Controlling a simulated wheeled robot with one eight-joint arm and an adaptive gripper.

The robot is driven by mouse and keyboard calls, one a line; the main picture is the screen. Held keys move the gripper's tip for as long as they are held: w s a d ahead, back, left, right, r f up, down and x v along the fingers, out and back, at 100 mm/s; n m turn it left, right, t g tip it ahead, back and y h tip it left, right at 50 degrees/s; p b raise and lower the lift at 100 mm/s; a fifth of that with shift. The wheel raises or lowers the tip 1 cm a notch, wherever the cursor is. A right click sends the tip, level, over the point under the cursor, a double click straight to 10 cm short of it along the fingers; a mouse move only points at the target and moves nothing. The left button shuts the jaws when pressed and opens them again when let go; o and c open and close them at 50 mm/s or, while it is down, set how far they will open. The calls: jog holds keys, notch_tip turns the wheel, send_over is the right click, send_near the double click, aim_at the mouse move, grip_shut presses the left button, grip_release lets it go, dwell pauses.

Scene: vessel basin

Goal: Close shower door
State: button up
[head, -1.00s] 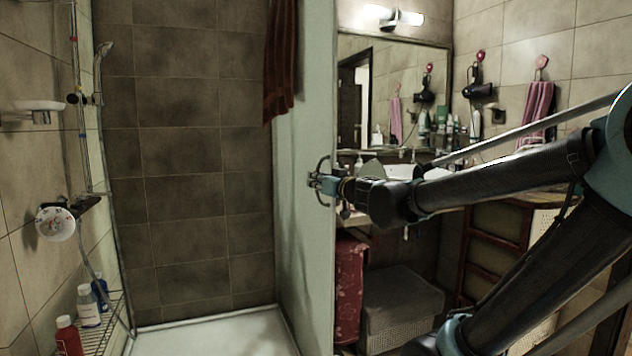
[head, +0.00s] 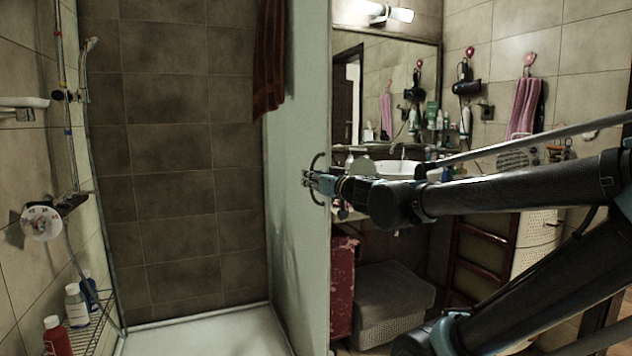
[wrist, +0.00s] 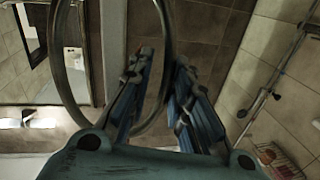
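The shower door appears as a pale grey-green panel (head: 298,190) in the middle of the head view, seen at a steep angle. A round metal ring handle (head: 317,160) is on its right edge. My gripper (head: 309,179) is at this ring. In the wrist view the ring (wrist: 168,50) is large, and its right side runs down between the two blue-grey fingers. My gripper (wrist: 164,62) has its fingers apart, with a visible gap between the tips. I cannot tell whether either finger touches the ring.
The shower tray (head: 205,335) lies left of the panel, before a brown tiled wall. A wire shelf with bottles (head: 75,305) is at the lower left. A grey wicker box (head: 393,300) and a sink (head: 410,168) are on the right, behind my arm.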

jog(key=shift+s, duration=0.15)
jog(key=v, duration=0.7)
jog(key=shift+d, duration=0.2)
dwell(0.4)
dwell(0.4)
jog(key=shift+a+x, duration=0.2)
jog(key=shift+x, duration=3.45)
jog(key=shift+s, duration=0.15)
jog(key=shift+s, duration=0.1)
